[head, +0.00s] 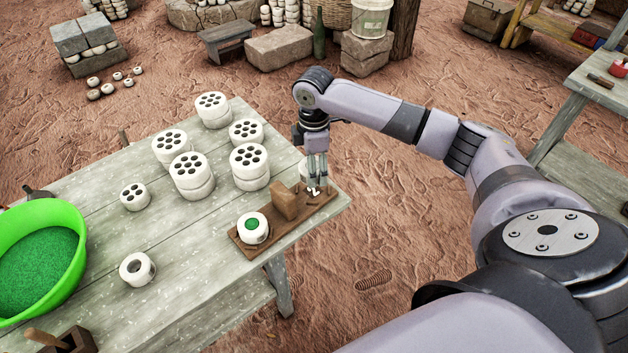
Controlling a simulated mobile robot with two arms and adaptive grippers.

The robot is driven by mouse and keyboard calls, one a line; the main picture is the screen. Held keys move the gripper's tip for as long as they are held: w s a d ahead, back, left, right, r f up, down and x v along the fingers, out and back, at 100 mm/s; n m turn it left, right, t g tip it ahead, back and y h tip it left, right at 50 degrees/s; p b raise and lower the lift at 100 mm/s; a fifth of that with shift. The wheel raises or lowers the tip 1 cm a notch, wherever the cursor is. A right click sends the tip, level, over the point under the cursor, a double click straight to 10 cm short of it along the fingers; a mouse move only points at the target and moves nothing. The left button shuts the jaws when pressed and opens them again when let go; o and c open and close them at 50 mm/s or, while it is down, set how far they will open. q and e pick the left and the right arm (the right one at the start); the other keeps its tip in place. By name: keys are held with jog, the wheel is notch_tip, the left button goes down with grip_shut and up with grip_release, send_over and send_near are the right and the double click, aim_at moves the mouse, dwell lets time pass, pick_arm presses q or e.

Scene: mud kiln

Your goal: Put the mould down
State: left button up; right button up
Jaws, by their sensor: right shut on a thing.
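My right gripper (316,187) reaches down over the right end of a brown wooden board (285,235) at the table's right corner. It is shut on a small white mould (304,170), which is mostly hidden behind the fingers. I cannot tell whether this mould touches the board. On the same board, a white mould (246,236) with green powder inside stands at the left end, and an upright wooden block (284,204) stands between it and my gripper. My left gripper is not in view.
Several white moulds with holes stand on the grey table (215,240), some stacked (250,162). A small one-hole mould (137,269) stands nearer. A green basin (40,255) of green powder is at left. The table's front middle is clear.

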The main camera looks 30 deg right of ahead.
aim_at(314, 191)
notch_tip(314, 191, down, 5)
jog(key=shift+f, duration=0.35)
jog(key=shift+f, duration=0.1)
jog(key=o, duration=1.3)
jog(key=shift+o, duration=0.2)
notch_tip(314, 191, up, 12)
jog(key=shift+r, duration=0.1)
